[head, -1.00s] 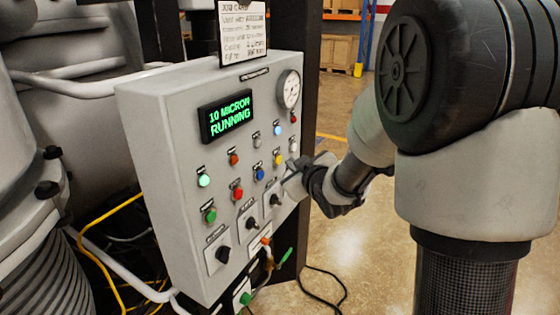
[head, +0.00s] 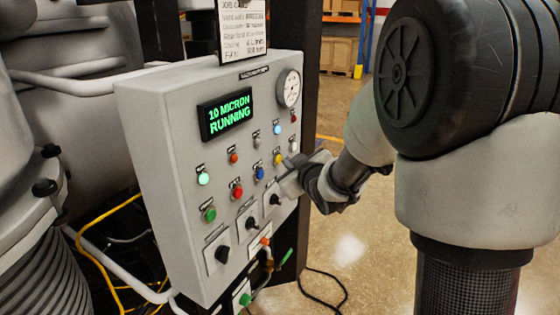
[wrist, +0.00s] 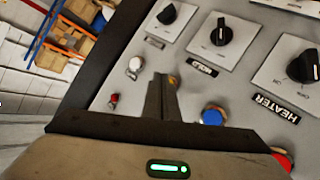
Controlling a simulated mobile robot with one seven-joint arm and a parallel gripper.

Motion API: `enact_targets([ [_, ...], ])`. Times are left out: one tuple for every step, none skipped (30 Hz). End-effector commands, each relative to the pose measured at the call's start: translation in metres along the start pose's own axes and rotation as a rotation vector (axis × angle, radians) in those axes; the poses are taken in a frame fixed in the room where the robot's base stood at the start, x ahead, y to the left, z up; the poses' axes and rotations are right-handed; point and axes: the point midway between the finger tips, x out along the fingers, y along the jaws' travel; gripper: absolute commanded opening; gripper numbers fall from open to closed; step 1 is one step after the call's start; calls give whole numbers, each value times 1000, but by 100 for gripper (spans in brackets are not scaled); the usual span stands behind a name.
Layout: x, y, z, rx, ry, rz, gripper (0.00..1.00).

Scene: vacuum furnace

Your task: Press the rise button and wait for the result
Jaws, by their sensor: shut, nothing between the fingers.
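The grey control panel (head: 165,190) carries several coloured buttons; their labels are too small to read in the head view, so I cannot tell which is rise. The green display (head: 228,117) reads "10 MICRON RUNNING". My gripper (head: 288,186) is at the panel's right side, and its shut, empty fingers show in the wrist view (wrist: 162,97). They point between a white button (wrist: 134,65) and a blue button (wrist: 213,115), partly covering a yellow button (wrist: 173,80). Whether the fingertips touch anything I cannot tell.
Black rotary knobs line the panel, one labelled HEATER (wrist: 302,65). A round gauge (head: 288,88) sits at the upper right. A yellow cable (head: 90,255) and pipes lie at the left. The floor (head: 400,260) on the right is mostly clear.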

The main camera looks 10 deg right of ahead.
Motion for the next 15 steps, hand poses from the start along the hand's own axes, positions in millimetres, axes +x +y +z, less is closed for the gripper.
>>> enact_targets([
  [1, -1, 0, 0, 1, 0, 0],
  [1, -1, 0, 0, 1, 0, 0],
  [1, -1, -1, 0, 0, 0, 0],
  [2, -2, -1, 0, 0, 0, 0],
  [2, -2, -1, 0, 0, 0, 0],
  [2, -2, -1, 0, 0, -1, 0],
  [2, -2, -1, 0, 0, -1, 0],
  [3, -2, -1, 0, 0, -1, 0],
  [3, -3, -2, 0, 0, -1, 0],
  [3, -3, -2, 0, 0, -1, 0],
  [3, -3, -2, 0, 0, 0, 0],
  [4, -3, -2, 0, 0, 0, 0],
  [4, -3, -3, 0, 1, 0, 0],
  [4, -4, -3, 0, 1, 0, 0],
  [5, -4, -3, 0, 1, 0, 0],
])
